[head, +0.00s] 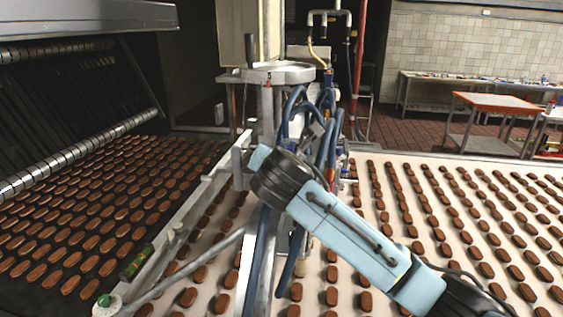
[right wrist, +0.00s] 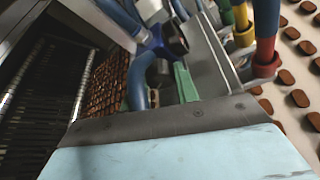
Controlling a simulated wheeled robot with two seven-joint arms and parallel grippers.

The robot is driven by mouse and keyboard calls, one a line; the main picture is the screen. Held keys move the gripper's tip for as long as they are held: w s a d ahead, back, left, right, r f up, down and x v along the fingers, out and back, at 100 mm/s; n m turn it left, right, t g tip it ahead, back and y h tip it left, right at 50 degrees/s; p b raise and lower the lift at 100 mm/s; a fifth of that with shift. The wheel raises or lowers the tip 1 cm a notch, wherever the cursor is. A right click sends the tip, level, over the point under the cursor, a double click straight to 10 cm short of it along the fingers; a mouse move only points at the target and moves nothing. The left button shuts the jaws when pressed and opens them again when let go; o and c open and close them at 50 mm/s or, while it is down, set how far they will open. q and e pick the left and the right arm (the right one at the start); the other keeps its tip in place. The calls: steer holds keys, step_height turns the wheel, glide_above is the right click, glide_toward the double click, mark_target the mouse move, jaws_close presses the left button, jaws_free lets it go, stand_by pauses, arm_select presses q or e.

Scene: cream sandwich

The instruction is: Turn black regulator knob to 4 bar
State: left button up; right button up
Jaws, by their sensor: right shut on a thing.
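The black regulator knob (right wrist: 176,38) appears as a dark round part beside a blue fitting in the upper middle of the right wrist view. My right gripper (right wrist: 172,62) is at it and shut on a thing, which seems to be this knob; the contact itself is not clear. In the head view my right arm reaches in from the lower right to the machine column (head: 267,120), and its wrist hides the fingers and the knob. I cannot see a gauge face or read any pressure. My left gripper is not in view.
Blue hoses (head: 325,145) hang close around my right wrist. Red and yellow hose fittings (right wrist: 264,62) stand to the right in the wrist view. Rows of brown biscuits lie on a white belt (head: 362,170) and a dark belt (head: 200,148).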

steer(key=o, duration=1)
steer(key=shift+c, duration=0.2)
steer(key=shift+s, duration=0.1)
steer(key=b+v, duration=0.2)
steer(key=v, duration=1)
steer(key=shift+s+r, duration=0.1)
steer(key=shift+s, duration=0.05)
steer(key=shift+s+r+b, duration=0.2)
steer(key=shift+s+b, duration=0.1)
steer(key=shift+s, duration=0.1)
